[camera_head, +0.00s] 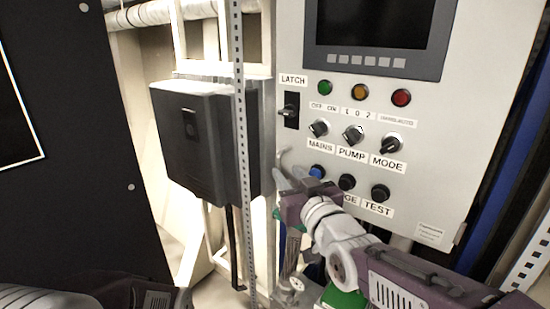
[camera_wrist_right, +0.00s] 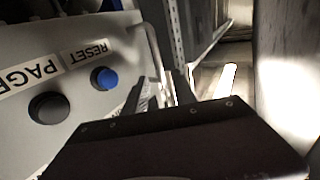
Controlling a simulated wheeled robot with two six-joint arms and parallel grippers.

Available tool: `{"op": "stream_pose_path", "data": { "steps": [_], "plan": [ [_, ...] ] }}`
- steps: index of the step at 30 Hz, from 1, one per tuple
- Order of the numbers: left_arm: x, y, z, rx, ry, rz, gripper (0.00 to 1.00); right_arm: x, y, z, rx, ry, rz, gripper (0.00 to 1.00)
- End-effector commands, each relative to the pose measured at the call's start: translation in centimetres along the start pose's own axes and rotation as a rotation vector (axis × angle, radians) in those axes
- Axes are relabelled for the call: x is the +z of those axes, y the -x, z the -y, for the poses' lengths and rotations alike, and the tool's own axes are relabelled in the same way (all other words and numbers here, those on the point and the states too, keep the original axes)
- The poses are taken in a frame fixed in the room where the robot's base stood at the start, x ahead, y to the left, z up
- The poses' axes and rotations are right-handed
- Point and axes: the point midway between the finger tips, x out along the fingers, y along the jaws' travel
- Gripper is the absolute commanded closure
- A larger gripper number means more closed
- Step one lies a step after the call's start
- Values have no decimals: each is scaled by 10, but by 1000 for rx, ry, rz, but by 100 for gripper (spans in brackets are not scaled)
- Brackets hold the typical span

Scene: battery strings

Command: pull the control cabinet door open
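The control cabinet door (camera_head: 427,200) is a light grey panel with a screen, lamps, knobs and buttons; it looks closed. Its latch (camera_head: 290,111) is a dark switch under the LATCH label. A pale bar handle (camera_head: 284,158) stands at the door's left edge; it also shows in the right wrist view (camera_wrist_right: 154,52). My right gripper (camera_head: 288,180) is at the handle's lower part, beside the blue button. In the wrist view its dark fingers look apart, with the handle's lower end between them; contact is unclear. My left arm shows at the bottom left, its fingers out of view.
A dark box (camera_head: 190,140) hangs left of the door, behind a perforated upright rail (camera_head: 239,60). A large black panel (camera_head: 70,200) fills the left side. The blue reset button (camera_wrist_right: 104,78) is close to my right fingers. A blue post (camera_head: 490,190) stands at the right.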

Motion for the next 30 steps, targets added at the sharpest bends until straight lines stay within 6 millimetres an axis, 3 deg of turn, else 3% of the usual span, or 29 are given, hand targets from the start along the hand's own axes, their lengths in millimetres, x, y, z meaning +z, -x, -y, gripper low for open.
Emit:
{"op": "stream_pose_path", "data": {
  "steps": [1, 9, 20, 24, 30],
  "plan": [
    [-1, 13, 0, 0, 0, 0, 64, -5, -12, 0, 0, 0, 7, 68],
    [-4, 36, -1, 0, 0, 0, 64, -3, -58, -1, 1, 0, 5, 68],
    [-4, 37, -1, 0, 0, 0, 64, 1, -67, 0, 1, 0, 3, 68],
    [-4, 37, -1, 0, 0, 0, 64, 1, -67, 0, 1, 0, 3, 100],
    [-4, 38, -1, 0, 0, 0, 64, 1, -67, 0, 1, 0, 4, 100]
  ]
}}
